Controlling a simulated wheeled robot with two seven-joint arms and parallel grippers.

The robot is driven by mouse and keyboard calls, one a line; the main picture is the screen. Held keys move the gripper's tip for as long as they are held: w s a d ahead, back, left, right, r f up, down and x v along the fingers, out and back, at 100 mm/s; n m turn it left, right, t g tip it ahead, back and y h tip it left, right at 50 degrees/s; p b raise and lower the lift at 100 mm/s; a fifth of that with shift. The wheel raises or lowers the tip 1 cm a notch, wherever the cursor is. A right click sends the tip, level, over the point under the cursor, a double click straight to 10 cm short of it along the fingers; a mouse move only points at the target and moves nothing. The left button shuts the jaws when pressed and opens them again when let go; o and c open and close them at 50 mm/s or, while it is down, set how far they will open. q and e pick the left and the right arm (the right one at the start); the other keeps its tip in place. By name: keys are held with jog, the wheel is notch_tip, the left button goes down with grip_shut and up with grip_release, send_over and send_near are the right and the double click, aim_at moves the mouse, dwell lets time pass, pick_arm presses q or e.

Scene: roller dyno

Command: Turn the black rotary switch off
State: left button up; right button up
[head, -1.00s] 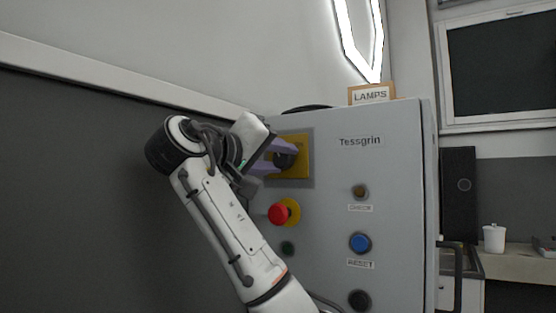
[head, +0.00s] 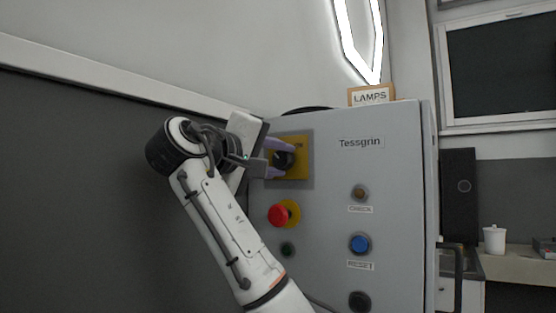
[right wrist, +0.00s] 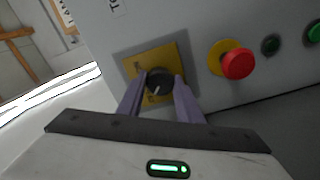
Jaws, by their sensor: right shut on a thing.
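The black rotary switch (head: 285,159) sits on a yellow plate (head: 304,168) at the upper left of the grey cabinet front. My right gripper (head: 281,161) reaches it from the left, its purple fingers on either side of the knob. In the right wrist view, the switch knob (right wrist: 158,82) is between the two fingertips (right wrist: 159,86) and has a pale pointer mark. The gripper is shut on the knob. Lettering on the plate is partly covered by the fingers and too small to read. My left gripper is out of view.
Below the switch are a red mushroom button (head: 280,215) and a dark green button (head: 288,249). To the right are a brown button (head: 360,192) and a blue RESET button (head: 360,243). A LAMPS box (head: 371,96) stands on the cabinet.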

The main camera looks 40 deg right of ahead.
jog(key=o, duration=1)
jog(key=shift+o, duration=0.2)
jog(key=shift+a, duration=0.1)
jog(key=b+v, duration=0.2)
jog(key=v, duration=0.8)
jog(key=shift+a+f, duration=0.1)
